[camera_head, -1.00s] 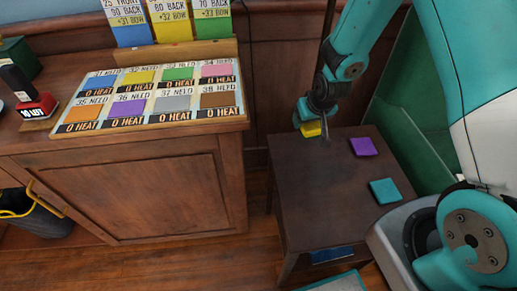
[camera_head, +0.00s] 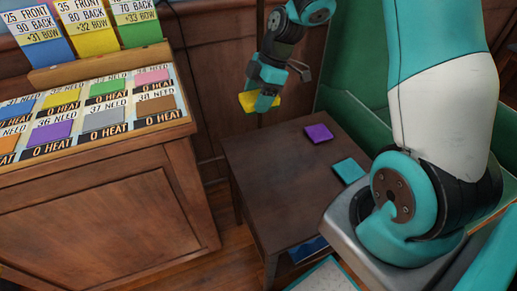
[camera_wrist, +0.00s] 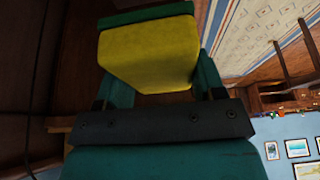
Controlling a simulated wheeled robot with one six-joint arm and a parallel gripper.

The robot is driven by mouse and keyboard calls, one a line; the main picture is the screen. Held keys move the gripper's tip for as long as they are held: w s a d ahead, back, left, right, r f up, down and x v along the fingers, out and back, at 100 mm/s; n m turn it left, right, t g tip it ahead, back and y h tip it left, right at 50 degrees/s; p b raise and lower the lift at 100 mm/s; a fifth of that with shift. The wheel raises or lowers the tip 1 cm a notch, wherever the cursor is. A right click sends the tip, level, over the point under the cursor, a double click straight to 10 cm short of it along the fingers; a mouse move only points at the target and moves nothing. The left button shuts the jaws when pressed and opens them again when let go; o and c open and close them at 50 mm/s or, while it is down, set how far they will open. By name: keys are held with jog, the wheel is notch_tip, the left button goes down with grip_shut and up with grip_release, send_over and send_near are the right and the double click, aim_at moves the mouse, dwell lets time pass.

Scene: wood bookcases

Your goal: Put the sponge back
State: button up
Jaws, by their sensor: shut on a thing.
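A yellow sponge (camera_head: 247,101) is held in my gripper (camera_head: 262,98), raised above the back left part of a small dark table (camera_head: 262,165). In the wrist view the yellow sponge (camera_wrist: 150,52) fills the space between the teal fingers of my gripper (camera_wrist: 152,50), which are shut on it. A purple square (camera_head: 319,133) and a teal square (camera_head: 348,170) lie flat on the dark table to the right of the gripper. I cannot tell whether these squares are sponges too.
A wooden cabinet (camera_head: 110,220) to the left carries a board (camera_head: 90,110) of coloured squares and price-like labels, with upright coloured cards (camera_head: 90,25) behind. A green bin-like wall (camera_head: 355,110) stands right of the table. The table's left and front parts are bare.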

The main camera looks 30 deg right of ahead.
aim_at(254, 153)
notch_tip(254, 153, down, 17)
jog(key=b, duration=0.2)
jog(key=shift+f+b, duration=0.1)
jog(key=shift+b, duration=0.25)
jog(key=shift+f, duration=0.15)
jog(key=o, duration=0.9)
